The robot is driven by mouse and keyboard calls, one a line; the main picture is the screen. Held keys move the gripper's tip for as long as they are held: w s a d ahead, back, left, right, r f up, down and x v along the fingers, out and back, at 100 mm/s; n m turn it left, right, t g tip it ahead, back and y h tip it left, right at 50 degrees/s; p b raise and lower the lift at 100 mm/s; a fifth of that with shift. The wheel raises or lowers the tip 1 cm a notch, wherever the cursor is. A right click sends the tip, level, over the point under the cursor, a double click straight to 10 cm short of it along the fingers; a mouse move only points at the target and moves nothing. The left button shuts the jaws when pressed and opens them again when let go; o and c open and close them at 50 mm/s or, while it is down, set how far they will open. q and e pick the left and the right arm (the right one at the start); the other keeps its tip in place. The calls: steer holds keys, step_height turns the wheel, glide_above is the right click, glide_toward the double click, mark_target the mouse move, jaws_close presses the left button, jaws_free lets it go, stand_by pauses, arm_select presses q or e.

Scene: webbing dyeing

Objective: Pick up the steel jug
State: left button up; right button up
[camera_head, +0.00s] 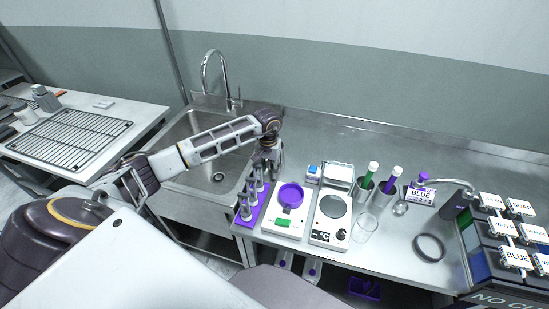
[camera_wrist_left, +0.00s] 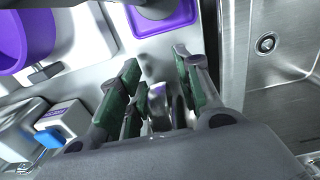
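My left gripper (camera_head: 266,166) points down over the counter between the sink and the purple rack. In the left wrist view its green-padded fingers (camera_wrist_left: 160,85) stand apart. A shiny metallic shape (camera_wrist_left: 158,112) shows low between them, mostly hidden by the fingers and palm. I cannot tell whether it is the steel jug or whether the fingers touch it. No jug stands out clearly in the head view, where my arm and hand cover that spot. My right gripper is not in view.
The sink (camera_head: 215,160) lies left of the gripper. The purple rack (camera_head: 248,214) with several grey pieces stands close in front. Right of it are a scale with a purple bowl (camera_head: 291,195), a hotplate (camera_head: 331,228), steel cups (camera_head: 364,191) and a glass beaker (camera_head: 364,229).

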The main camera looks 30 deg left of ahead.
arm_select(q)
jaws_close()
steer(key=shift+r, duration=0.3)
stand_by(0.4)
steer(key=shift+r+b, duration=0.55)
steer(key=shift+r, duration=3.8)
steer(key=shift+r+b, duration=0.3)
steer(key=shift+r, duration=0.1)
